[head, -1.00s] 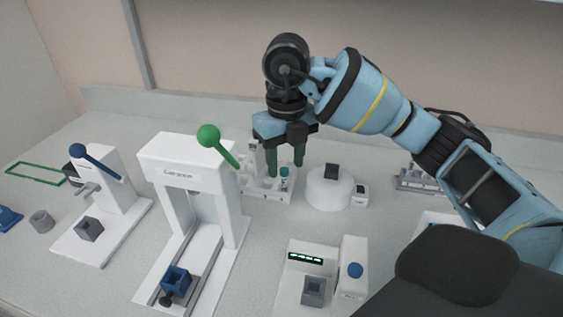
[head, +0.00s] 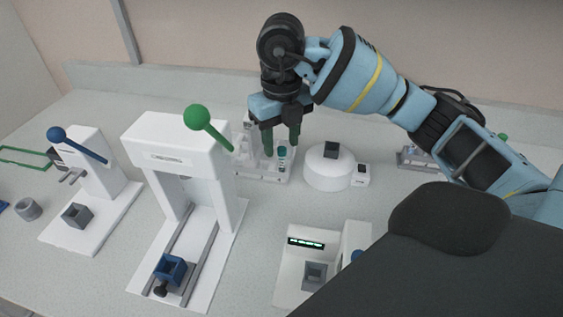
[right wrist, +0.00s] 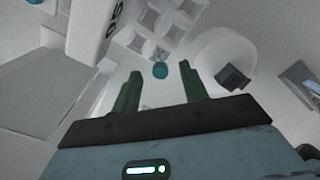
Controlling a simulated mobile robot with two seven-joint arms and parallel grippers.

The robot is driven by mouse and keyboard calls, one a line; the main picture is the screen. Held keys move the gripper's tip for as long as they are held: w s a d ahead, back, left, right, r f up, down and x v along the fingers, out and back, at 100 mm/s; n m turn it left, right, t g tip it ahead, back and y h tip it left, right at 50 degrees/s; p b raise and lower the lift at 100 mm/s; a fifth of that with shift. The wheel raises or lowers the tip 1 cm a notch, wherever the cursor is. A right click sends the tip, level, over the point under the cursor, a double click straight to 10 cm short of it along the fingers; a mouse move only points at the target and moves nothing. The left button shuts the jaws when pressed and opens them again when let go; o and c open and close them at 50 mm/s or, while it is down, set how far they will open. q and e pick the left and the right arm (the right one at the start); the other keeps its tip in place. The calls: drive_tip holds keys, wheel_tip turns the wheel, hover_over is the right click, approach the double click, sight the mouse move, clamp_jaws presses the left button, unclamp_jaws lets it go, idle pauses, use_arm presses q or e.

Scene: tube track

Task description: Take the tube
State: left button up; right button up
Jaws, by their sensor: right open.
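The tube (head: 282,154) has a teal cap and stands upright in a white rack (head: 270,179) at the back of the bench. My right gripper (head: 281,148) is above the rack, pointing down, its two dark green fingers apart and empty. In the right wrist view the teal cap (right wrist: 160,70) shows in the gap between the fingertips (right wrist: 160,76), with space on both sides. Whether the fingertips are level with the cap or above it, I cannot tell. My left gripper is not in view.
A white press with a green-knobbed lever (head: 197,117) stands left of the rack. A round white device (head: 328,172) stands close on its right. A blue-knobbed device (head: 92,190) is farther left. A device with a green display (head: 306,243) stands in front.

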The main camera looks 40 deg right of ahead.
sight(282, 149)
drive_tip(key=shift+s+f, duration=0.1)
drive_tip(key=shift+f, duration=2.3)
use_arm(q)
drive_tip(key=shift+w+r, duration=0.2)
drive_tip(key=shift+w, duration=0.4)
use_arm(e)
drive_tip(key=shift+c, duration=0.4)
drive_tip(key=c, duration=0.8)
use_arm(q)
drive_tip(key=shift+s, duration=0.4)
use_arm(e)
drive_tip(key=shift+o, duration=0.2)
